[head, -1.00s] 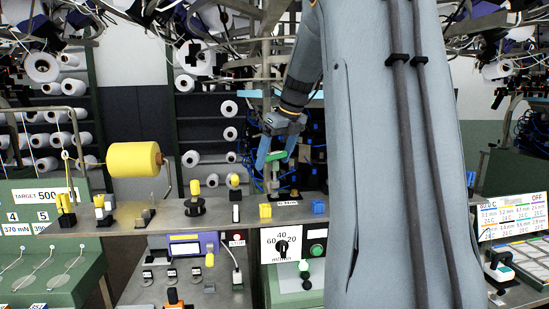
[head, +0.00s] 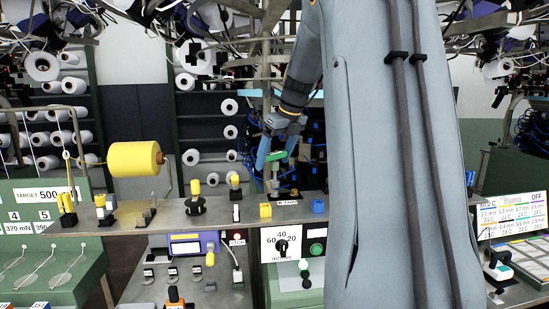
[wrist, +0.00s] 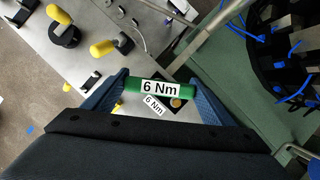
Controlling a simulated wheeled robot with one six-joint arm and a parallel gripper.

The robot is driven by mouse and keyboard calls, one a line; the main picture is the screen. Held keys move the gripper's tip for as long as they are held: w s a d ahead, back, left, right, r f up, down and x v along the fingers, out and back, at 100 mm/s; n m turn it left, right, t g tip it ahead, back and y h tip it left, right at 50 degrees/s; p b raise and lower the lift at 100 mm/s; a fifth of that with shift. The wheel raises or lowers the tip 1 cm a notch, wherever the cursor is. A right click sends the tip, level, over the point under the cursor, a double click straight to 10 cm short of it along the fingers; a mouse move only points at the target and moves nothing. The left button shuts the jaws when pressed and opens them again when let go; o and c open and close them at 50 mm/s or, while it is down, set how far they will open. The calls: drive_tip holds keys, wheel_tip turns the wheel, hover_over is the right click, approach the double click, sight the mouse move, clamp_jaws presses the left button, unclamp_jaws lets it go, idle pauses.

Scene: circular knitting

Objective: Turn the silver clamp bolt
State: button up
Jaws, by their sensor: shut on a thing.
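My gripper (head: 277,157) is shut on a green handle (wrist: 133,87) with a white "6 Nm" label. The blue fingers press on its two ends, seen also in the wrist view. In the head view the green handle (head: 276,157) is held above the bench, over a slim metal post (head: 275,180). A second "6 Nm" label (wrist: 154,105) lies on the bench below the handle, beside a dark plate with a small brass-coloured round part (wrist: 176,103). I cannot make out the silver clamp bolt clearly; the handle and fingers cover part of that spot.
A yellow yarn cone (head: 135,159) is at left. Blue tubes and a dark ring of machinery (wrist: 285,50) stand close on the right.

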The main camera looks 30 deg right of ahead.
drive_tip(key=shift+f+b, duration=0.5)
drive_tip(key=shift+f, duration=0.7)
drive_tip(key=o, duration=1.2)
drive_tip(key=shift+c, duration=0.2)
drive_tip(key=shift+b+v, duration=1.4)
drive_tip(key=shift+v, duration=2.55)
drive_tip(key=shift+f, duration=0.1)
